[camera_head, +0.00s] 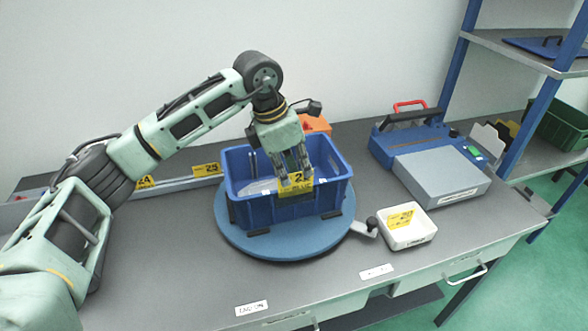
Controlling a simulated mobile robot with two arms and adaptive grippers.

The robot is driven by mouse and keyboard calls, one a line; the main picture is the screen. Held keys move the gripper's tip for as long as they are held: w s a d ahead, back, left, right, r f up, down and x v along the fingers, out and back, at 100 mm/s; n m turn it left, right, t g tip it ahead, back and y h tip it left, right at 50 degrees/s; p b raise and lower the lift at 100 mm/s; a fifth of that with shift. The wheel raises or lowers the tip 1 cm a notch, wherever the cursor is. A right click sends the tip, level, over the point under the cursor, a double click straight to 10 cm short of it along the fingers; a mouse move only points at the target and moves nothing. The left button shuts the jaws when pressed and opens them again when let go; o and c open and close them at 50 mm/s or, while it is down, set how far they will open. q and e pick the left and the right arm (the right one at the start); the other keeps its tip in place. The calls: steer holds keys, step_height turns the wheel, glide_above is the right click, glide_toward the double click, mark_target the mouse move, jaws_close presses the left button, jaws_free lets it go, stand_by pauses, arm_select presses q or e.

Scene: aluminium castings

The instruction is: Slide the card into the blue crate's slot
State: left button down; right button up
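The blue crate (262,209) stands on a round blue turntable (233,235) near the middle of the bench. My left gripper (295,176) reaches down over the crate's front wall, with its fingers at the top of a yellow card (297,186). It appears shut on the card. The card has dark print and lies in front of the crate's near wall, at the upper edge. The slot itself is hidden behind the card and fingers, so I cannot tell whether the card is in it. My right gripper is not in view.
A white tray (415,237) with another yellow card (400,219) stands right of the turntable. Yellow number cards (206,169) sit on a rail behind left. A blue-grey machine (440,178) stands at the right, and an orange object (315,125) behind the crate.

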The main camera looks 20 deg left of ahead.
arm_select(q)
steer(key=shift+f+b, duration=0.8)
steer(key=shift+f, duration=0.35)
steer(key=c, duration=1.9)
jaws_free()
steer(key=shift+o, duration=0.2)
steer(key=shift+r, duration=0.1)
steer(key=v, duration=1.2)
